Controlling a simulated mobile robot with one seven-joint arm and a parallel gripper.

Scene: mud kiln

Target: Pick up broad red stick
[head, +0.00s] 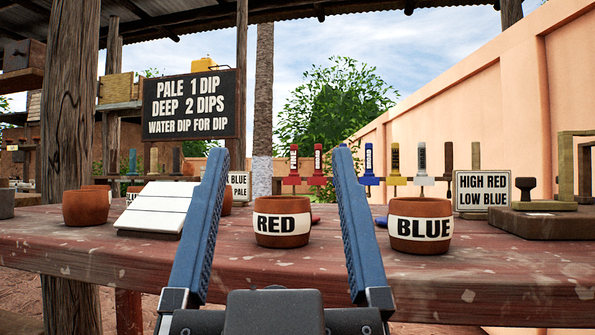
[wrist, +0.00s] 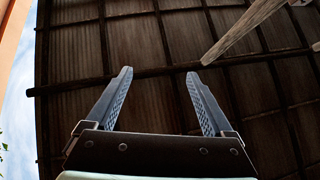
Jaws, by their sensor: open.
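Clay pots labelled RED (head: 283,240) and BLUE (head: 420,245) stand near the table's front edge. White tiles (head: 160,208) lie left. Blue (head: 368,163), yellow (head: 395,164) and white (head: 421,163) sticks stand at back. A sign reading HIGH RED LOW BLUE (head: 482,183) stands right.

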